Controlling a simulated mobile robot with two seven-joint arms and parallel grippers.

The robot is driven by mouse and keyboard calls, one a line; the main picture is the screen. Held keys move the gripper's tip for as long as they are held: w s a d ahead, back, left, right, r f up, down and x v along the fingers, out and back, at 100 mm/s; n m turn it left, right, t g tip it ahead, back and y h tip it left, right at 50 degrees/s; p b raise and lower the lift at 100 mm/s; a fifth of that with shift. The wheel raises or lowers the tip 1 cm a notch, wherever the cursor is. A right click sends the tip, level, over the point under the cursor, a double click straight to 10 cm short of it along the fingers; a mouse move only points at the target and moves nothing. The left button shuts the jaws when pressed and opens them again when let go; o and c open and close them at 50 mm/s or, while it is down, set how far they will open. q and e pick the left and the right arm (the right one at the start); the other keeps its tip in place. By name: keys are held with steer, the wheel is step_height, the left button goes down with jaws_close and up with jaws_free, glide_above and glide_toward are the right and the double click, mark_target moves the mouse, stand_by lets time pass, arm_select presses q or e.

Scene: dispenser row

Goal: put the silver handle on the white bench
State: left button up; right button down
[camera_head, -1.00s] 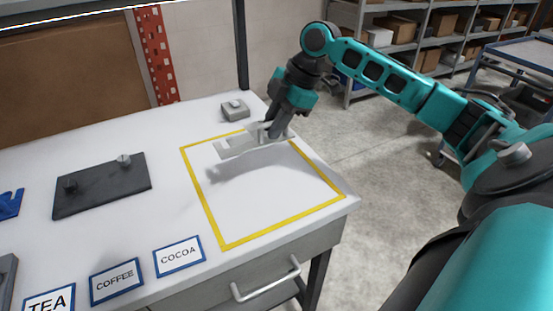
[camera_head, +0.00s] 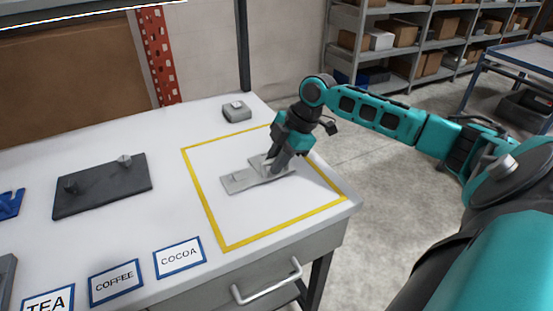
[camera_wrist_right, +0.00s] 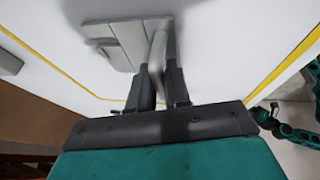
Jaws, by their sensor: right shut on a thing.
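The silver handle (camera_head: 240,182) is a flat grey plate-like piece with a raised part. It is at the white bench top (camera_head: 230,215), inside the yellow outline; whether it touches the surface I cannot tell for sure. My right gripper (camera_head: 272,165) is shut on its raised bar. In the right wrist view the handle's plate (camera_wrist_right: 112,42) lies beyond the fingertips, and the bar runs between the two fingers of my right gripper (camera_wrist_right: 160,75). My left gripper is not in view.
A dark plate with two knobs (camera_head: 100,188) lies to the left. A small grey block (camera_head: 237,111) stands behind the yellow outline. Labels COCOA (camera_head: 180,257), COFFEE (camera_head: 117,282) and TEA (camera_head: 48,303) lie along the front. The outlined area is otherwise clear.

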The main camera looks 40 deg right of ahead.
steer(key=c, duration=1.1)
jaws_free()
steer(key=v, duration=1.2)
